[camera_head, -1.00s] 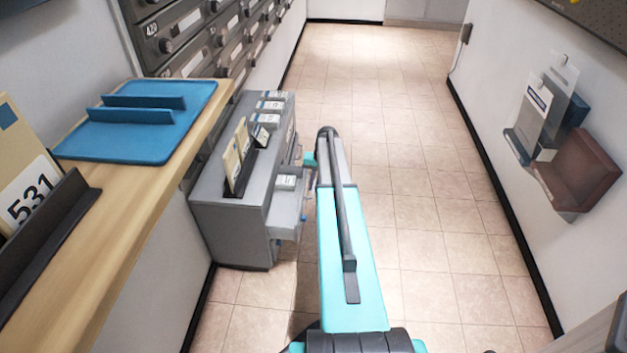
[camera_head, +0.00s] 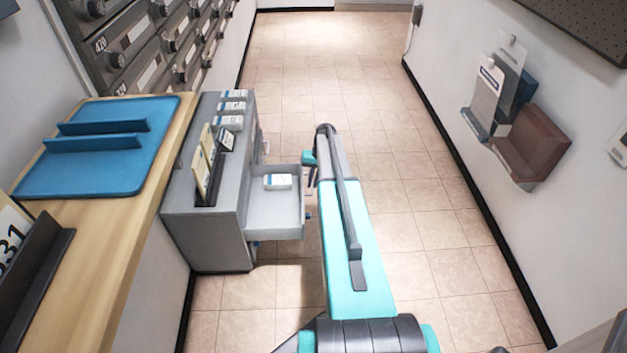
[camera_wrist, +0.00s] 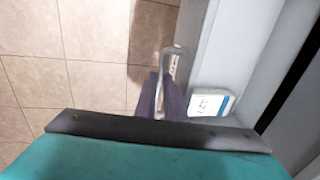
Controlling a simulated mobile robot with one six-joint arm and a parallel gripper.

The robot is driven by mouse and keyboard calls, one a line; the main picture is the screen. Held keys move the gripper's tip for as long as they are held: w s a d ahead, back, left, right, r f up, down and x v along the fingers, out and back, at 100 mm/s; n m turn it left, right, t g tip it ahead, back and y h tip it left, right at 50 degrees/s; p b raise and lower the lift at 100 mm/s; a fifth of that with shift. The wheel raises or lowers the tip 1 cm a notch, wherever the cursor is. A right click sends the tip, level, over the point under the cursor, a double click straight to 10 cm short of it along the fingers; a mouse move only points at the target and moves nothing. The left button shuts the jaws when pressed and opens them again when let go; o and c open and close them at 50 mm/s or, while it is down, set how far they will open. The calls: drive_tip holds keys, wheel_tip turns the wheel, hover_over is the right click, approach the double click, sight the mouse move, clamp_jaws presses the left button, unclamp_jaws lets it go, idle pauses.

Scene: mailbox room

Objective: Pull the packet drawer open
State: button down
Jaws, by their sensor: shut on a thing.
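The packet drawer (camera_head: 276,222) is a light grey open-topped tray. It stands pulled well out to the right from the grey cabinet (camera_head: 212,245). A small white packet (camera_head: 278,182) with a blue edge lies inside it, and it also shows in the wrist view (camera_wrist: 212,101). My gripper (camera_wrist: 160,98) is shut on the drawer's metal handle (camera_wrist: 174,56), a pale bar loop beside the drawer front. In the head view my arm partly hides the gripper and the handle.
Several packets (camera_head: 230,107) and upright cards (camera_head: 203,165) sit on the cabinet top. A wooden counter (camera_head: 150,165) with a blue tray (camera_head: 130,170) is at left. The tiled floor (camera_head: 370,130) to the right is clear up to the wall with brown holder (camera_head: 530,145).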

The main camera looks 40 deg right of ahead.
drive_tip(key=shift+s+a, duration=0.15)
drive_tip(key=shift+a, duration=0.05)
drive_tip(key=c, duration=1.9)
unclamp_jaws()
drive_tip(key=shift+o, duration=0.3)
drive_tip(key=shift+r, duration=0.15)
wheel_tip(320, 180, up, 13)
drive_tip(key=s+d+p, duration=0.1)
drive_tip(key=d+p, duration=0.1)
drive_tip(key=shift+r, duration=0.15)
drive_tip(key=shift+s, duration=0.1)
